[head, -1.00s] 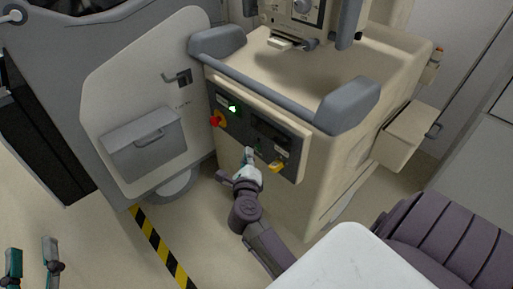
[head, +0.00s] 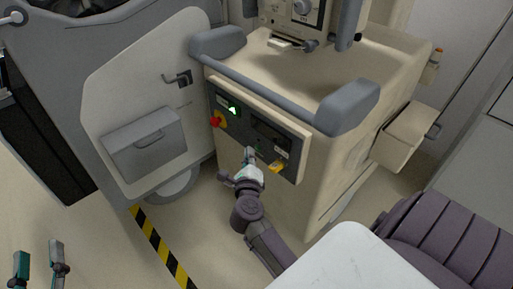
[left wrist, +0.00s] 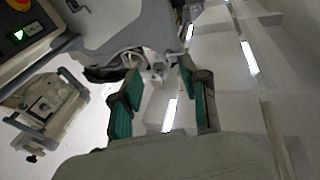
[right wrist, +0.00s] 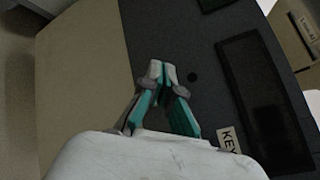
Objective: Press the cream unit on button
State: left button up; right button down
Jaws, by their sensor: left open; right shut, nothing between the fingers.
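The cream unit (head: 355,85) stands in the middle of the head view, with a dark control panel (head: 233,130) on its front. The panel carries a lit green indicator (head: 233,110), a red knob on yellow (head: 217,120), a dark display and a yellow part (head: 277,167). My right gripper (head: 249,154) is shut and empty at the lower part of the panel. Contact cannot be told. My left gripper (head: 38,254) is open and empty at the lower left.
A grey-white machine (head: 150,90) stands left of the cream unit. A purple padded chair (head: 430,235) and a white surface (head: 345,265) are at the lower right. Yellow-black tape (head: 160,250) marks the floor. Floor near my left gripper is clear.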

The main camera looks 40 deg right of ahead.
pick_arm(q)
jog(key=shift+a+f+g, duration=0.1)
jog(key=shift+f+g, duration=0.3)
jog(key=shift+f, duration=0.2)
pick_arm(e)
jog(key=shift+d, duration=0.15)
pick_arm(q)
jog(key=shift+a+f+g+y+p, duration=0.15)
jog(key=shift+f+g+y+p, duration=0.35)
jog(key=shift+f, duration=0.55)
pick_arm(e)
jog(key=shift+d, duration=0.5)
jog(key=shift+a, duration=0.15)
pick_arm(q)
jog(key=shift+f, duration=0.2)
pick_arm(e)
jog(key=shift+a, duration=0.75)
pick_arm(q)
jog(key=shift+r+h+b, duration=0.3)
jog(key=shift+r, duration=0.5)
pick_arm(e)
jog(key=a, duration=0.5)
jog(key=shift+s, duration=0.25)
pick_arm(q)
jog(key=shift+w, duration=0.1)
